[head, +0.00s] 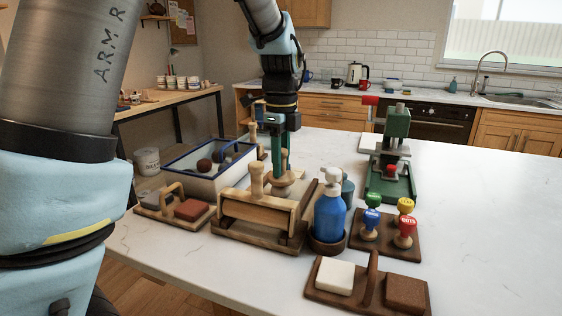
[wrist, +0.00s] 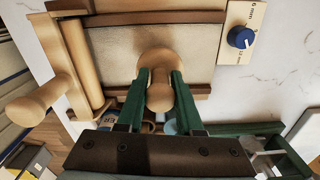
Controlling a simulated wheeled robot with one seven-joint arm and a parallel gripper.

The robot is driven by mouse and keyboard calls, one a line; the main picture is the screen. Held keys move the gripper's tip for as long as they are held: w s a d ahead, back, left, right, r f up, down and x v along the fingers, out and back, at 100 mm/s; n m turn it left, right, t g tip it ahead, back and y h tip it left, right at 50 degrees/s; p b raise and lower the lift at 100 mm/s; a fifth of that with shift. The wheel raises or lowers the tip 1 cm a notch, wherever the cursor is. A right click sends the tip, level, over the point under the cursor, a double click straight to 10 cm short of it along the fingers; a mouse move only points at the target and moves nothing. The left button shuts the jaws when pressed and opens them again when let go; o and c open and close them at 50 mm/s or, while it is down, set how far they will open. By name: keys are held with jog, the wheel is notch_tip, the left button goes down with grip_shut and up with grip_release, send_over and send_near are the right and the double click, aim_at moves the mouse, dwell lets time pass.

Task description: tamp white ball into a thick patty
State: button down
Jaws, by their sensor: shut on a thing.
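My gripper (head: 280,168) points down with its green fingers shut on the handle of a wooden tamper (wrist: 160,95). The tamper's round wooden base (head: 283,188) is over the pale bed of a wooden slab roller (head: 258,235). In the wrist view, the base covers part of that canvas-like bed (wrist: 115,55). I see no white ball on the bed; anything under the tamper is hidden, and I cannot tell whether it touches the bed.
A blue bottle (head: 328,216) stands close right of the roller. Another block holder (head: 173,213) is at left. The right of the table (head: 490,230) is clear.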

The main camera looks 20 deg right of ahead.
jog(key=shift+f+b, duration=0.4)
jog(key=shift+f, duration=0.35)
jog(key=shift+r, duration=0.1)
jog(key=shift+r+p, duration=0.8)
jog(key=shift+r, duration=0.05)
notch_tip(320, 180, up, 5)
jog(key=p, duration=0.4)
dwell(0.6)
